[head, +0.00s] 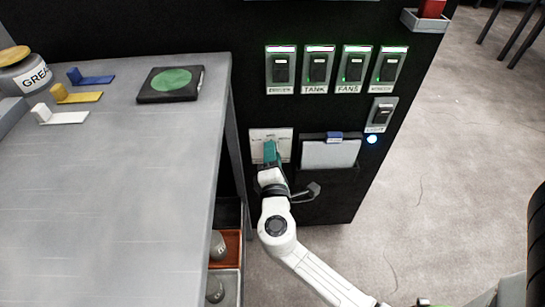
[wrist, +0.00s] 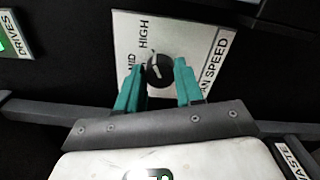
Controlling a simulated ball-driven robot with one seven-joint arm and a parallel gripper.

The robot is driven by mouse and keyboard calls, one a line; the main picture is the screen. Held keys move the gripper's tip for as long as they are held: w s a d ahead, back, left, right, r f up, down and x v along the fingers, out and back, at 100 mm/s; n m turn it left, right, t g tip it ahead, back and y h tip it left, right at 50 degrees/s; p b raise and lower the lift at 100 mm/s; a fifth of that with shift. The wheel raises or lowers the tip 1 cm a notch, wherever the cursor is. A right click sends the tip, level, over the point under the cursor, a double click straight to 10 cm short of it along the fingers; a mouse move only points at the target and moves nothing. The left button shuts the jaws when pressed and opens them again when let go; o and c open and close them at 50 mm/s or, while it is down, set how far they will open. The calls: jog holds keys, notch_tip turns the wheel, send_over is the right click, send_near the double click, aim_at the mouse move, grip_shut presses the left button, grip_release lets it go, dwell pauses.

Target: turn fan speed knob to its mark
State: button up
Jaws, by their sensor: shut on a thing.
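The fan speed knob (wrist: 160,69) is a small black dial with a white pointer line, on a white plate (wrist: 187,31) lettered FAN SPEED. HIGH and MID are printed beside it in the wrist view; other lettering is hidden. My gripper (wrist: 161,74) has its two teal fingers on either side of the knob, shut on it. In the head view the plate (head: 284,135) is on the dark cabinet front, and my gripper (head: 270,152) covers the knob. I cannot tell exactly which mark the pointer lines up with.
Lit switches (head: 318,68) labelled TANK, FANS and others sit above. A paper holder (head: 330,153) is right of the plate. A grey table (head: 130,180) fills the left, with its edge close to my arm. Open floor (head: 440,170) lies to the right.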

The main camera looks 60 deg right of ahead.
jog(key=shift+f, duration=0.1)
jog(key=o, duration=1)
jog(key=p+v, duration=0.2)
jog(key=v, duration=0.8)
jog(key=shift+s+a, duration=0.3)
